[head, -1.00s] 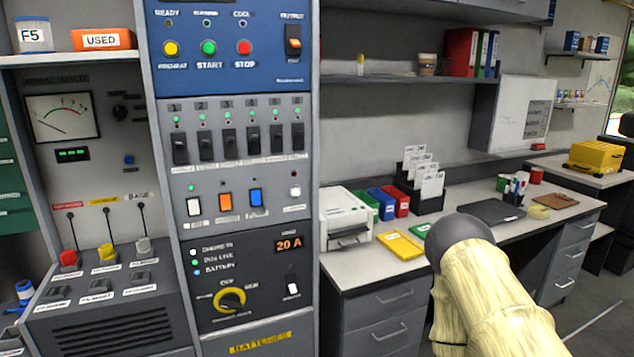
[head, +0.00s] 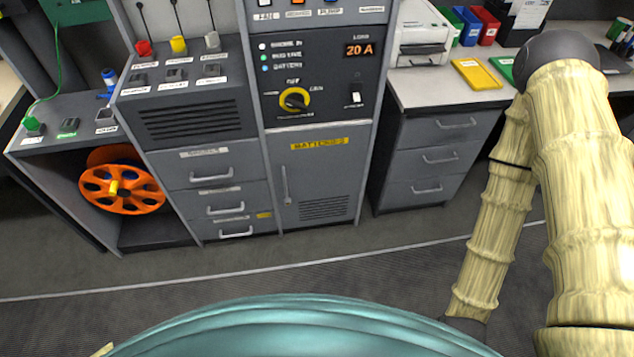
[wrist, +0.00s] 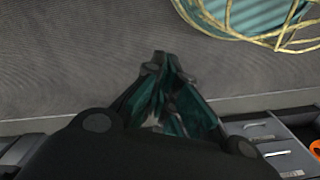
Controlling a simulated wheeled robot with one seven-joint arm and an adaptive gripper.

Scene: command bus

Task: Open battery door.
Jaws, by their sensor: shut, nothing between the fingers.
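The battery door (head: 313,178) is a grey panel low in the middle of the head view, under the control panel with the yellow knob. It carries a yellow label, a vertical handle (head: 286,185) on its left side and vent slots at its lower right. The door appears closed. My gripper (wrist: 163,60) shows in the wrist view, with its dark green fingers together and nothing between them. It is over the floor, away from the door. The gripper itself is out of the head view; only my arm shows there at right.
Grey drawers (head: 215,175) stand left of the door and a desk drawer unit (head: 440,165) stands to its right. An orange cable reel (head: 122,190) sits in an open bay at far left. The floor (head: 330,245) before the door is clear.

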